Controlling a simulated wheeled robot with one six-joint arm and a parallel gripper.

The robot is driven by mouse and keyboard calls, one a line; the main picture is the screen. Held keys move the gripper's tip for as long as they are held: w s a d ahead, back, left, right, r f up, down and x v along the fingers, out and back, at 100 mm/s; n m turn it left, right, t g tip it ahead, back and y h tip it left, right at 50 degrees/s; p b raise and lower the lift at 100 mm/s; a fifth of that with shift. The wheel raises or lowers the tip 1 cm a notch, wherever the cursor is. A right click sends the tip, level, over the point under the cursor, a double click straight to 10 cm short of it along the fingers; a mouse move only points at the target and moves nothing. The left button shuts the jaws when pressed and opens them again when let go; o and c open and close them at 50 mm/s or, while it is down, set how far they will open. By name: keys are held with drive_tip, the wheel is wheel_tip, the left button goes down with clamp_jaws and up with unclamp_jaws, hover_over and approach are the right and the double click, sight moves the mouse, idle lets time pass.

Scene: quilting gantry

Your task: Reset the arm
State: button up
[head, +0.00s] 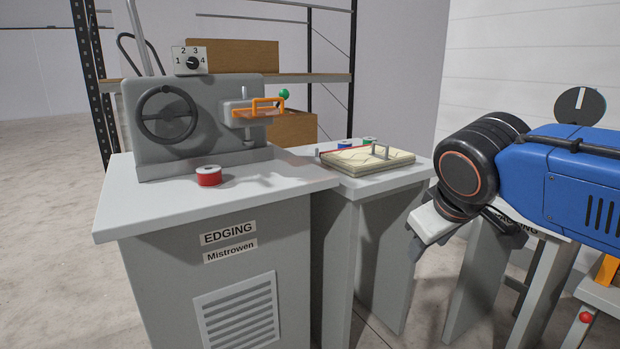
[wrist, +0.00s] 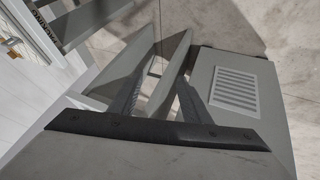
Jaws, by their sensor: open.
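My arm (head: 560,182) reaches in from the right edge of the head view, with a blue link and a black wrist joint. My gripper (wrist: 160,84) shows in the wrist view as two dark fingers, set apart with nothing between them. They point down past the table legs toward the floor. I see nothing held.
Open floor (head: 45,220) lies left.

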drive_tip(key=s+d+f+m+g, duration=0.1)
drive_tip(key=s+d+f+m, duration=0.1)
drive_tip(key=s+f, duration=0.4)
drive_tip(key=s+d+f+m+g+y, duration=0.1)
drive_tip(key=s+d+f+m, duration=0.2)
drive_tip(key=s+f, duration=0.3)
wheel_tip(320, 180, down, 4)
drive_tip(key=shift+s+d+f, duration=0.1)
drive_tip(key=shift+s+d, duration=0.2)
drive_tip(key=shift+d, duration=0.5)
